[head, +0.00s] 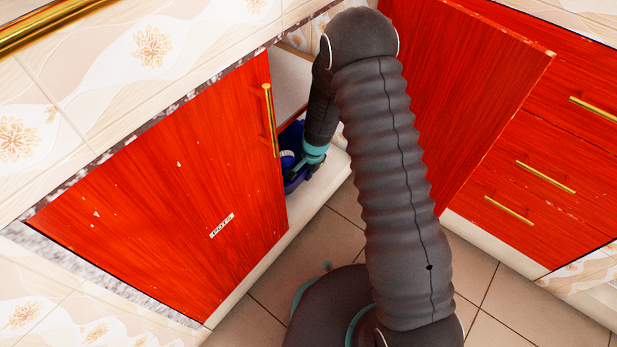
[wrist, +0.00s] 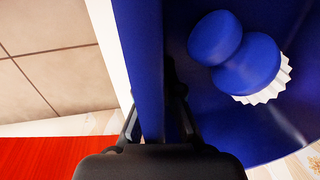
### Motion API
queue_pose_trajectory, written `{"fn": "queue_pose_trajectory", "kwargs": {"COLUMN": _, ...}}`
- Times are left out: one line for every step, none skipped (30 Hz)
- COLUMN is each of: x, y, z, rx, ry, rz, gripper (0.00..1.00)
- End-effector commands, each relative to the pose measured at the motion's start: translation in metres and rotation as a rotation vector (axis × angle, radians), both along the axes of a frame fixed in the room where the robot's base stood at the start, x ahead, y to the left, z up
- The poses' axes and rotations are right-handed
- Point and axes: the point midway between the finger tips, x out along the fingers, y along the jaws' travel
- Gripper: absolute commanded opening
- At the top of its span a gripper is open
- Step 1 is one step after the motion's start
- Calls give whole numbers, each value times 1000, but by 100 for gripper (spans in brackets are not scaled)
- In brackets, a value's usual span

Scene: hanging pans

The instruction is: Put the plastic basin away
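The blue plastic basin (head: 292,138) is at the opening of the low red cabinet, partly hidden by the left door and my arm. In the wrist view the basin's wall (wrist: 140,50) runs between my gripper's fingers (wrist: 152,108). The fingers lie close against both sides of the wall and look closed on it. A blue-handled brush with white bristles (wrist: 246,60) lies inside the basin. In the head view my gripper (head: 306,164) reaches down at the basin's near side. The basin's far side and underside are hidden.
The left red door (head: 170,190) and the right red door (head: 455,95) flank the opening. Red drawers with gold handles (head: 545,177) stand at the right. The tiled floor (head: 300,250) in front is clear apart from my own base.

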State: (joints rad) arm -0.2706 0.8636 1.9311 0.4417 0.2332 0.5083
Motion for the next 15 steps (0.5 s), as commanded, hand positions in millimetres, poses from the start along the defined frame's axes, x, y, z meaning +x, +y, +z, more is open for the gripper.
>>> {"fn": "queue_pose_trajectory", "kwargs": {"x": 0, "y": 0, "z": -9, "rx": 0, "ry": 2, "rz": -1, "gripper": 0}}
{"fn": "queue_pose_trajectory", "kwargs": {"x": -1, "y": -1, "z": -14, "rx": -1, "ry": 2, "rz": -1, "gripper": 0}}
{"fn": "queue_pose_trajectory", "kwargs": {"x": 0, "y": -1, "z": -20, "rx": 0, "ry": 2, "rz": -1, "gripper": 0}}
{"fn": "queue_pose_trajectory", "kwargs": {"x": 0, "y": -1, "z": -24, "rx": -1, "ry": 1, "rz": -2, "gripper": 0}}
{"fn": "queue_pose_trajectory", "kwargs": {"x": 0, "y": -1, "z": -26, "rx": 0, "ry": 0, "rz": -2, "gripper": 0}}
{"fn": "queue_pose_trajectory", "kwargs": {"x": 0, "y": -1, "z": -29, "rx": -1, "ry": -1, "rz": -1, "gripper": 0}}
{"fn": "queue_pose_trajectory", "kwargs": {"x": 0, "y": -1, "z": -29, "rx": -1, "ry": -1, "rz": -1, "gripper": 0}}
{"fn": "queue_pose_trajectory", "kwargs": {"x": 0, "y": -1, "z": -29, "rx": -1, "ry": -1, "rz": -1, "gripper": 0}}
{"fn": "queue_pose_trajectory", "kwargs": {"x": 0, "y": -1, "z": -29, "rx": 0, "ry": -1, "rz": -1, "gripper": 0}}
{"fn": "queue_pose_trajectory", "kwargs": {"x": 0, "y": -1, "z": -28, "rx": 0, "ry": -1, "rz": -1, "gripper": 0}}
{"fn": "queue_pose_trajectory", "kwargs": {"x": 0, "y": -1, "z": -28, "rx": 0, "ry": -1, "rz": -1, "gripper": 0}}
{"fn": "queue_pose_trajectory", "kwargs": {"x": 0, "y": -1, "z": -28, "rx": 0, "ry": -1, "rz": -1, "gripper": 0}}
{"fn": "queue_pose_trajectory", "kwargs": {"x": 0, "y": -1, "z": -28, "rx": 0, "ry": -1, "rz": -1, "gripper": 0}}
{"fn": "queue_pose_trajectory", "kwargs": {"x": 0, "y": -1, "z": -28, "rx": -1, "ry": -1, "rz": -1, "gripper": 0}}
{"fn": "queue_pose_trajectory", "kwargs": {"x": 0, "y": -1, "z": -30, "rx": -1, "ry": -1, "rz": -1, "gripper": 0}}
